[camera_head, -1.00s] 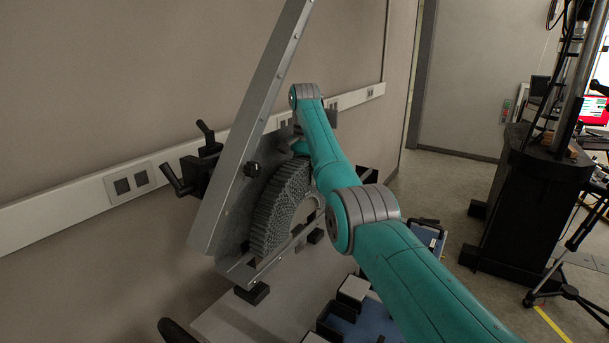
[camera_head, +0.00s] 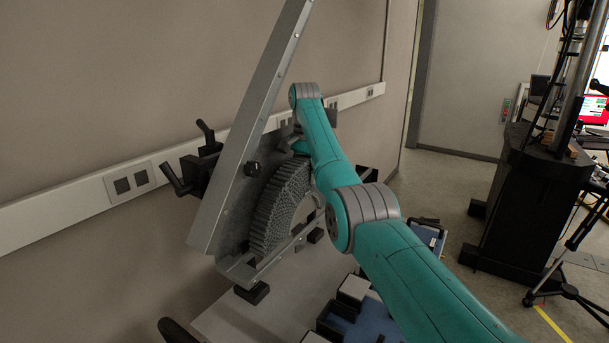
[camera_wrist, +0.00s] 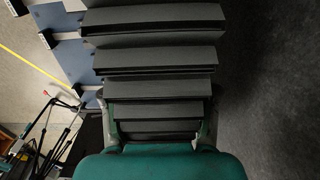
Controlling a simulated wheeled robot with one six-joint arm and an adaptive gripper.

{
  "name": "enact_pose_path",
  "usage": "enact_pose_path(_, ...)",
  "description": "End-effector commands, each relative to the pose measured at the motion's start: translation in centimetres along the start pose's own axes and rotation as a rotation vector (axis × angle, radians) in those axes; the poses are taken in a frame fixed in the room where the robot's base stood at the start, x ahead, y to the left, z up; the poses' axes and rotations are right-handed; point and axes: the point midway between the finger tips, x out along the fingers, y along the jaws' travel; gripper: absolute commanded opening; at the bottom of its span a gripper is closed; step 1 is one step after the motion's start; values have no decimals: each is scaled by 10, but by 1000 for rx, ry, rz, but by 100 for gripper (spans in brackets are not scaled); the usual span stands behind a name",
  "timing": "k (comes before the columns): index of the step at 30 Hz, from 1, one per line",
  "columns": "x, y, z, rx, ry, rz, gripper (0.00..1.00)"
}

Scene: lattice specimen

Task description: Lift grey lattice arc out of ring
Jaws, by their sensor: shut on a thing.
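The grey lattice arc (camera_head: 276,208) stands in the metal frame (camera_head: 222,215) at the wall, a curved band of many thin ribs. Its upper right part is hidden behind my arm in the head view. In the wrist view its dark grey ribs (camera_wrist: 155,60) fill the middle, stacked one above another. My gripper (camera_wrist: 159,128) is shut on the arc, with one finger at each side of the ribs. I cannot tell how far the arc sits from the frame's plate.
Black clamp handles (camera_head: 176,179) stick out left of the frame. Blue trays with white boxes (camera_head: 353,288) lie on the table (camera_head: 240,318) at the front. A black cabinet (camera_head: 520,205) stands on the right. The floor between has some free room.

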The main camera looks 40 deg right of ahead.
Motion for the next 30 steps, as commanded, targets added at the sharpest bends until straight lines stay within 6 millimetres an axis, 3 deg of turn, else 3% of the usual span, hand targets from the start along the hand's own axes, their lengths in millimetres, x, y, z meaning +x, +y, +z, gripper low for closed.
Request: enact_pose_path(30, -13, -1, -1, 0, 3, -4, 21)
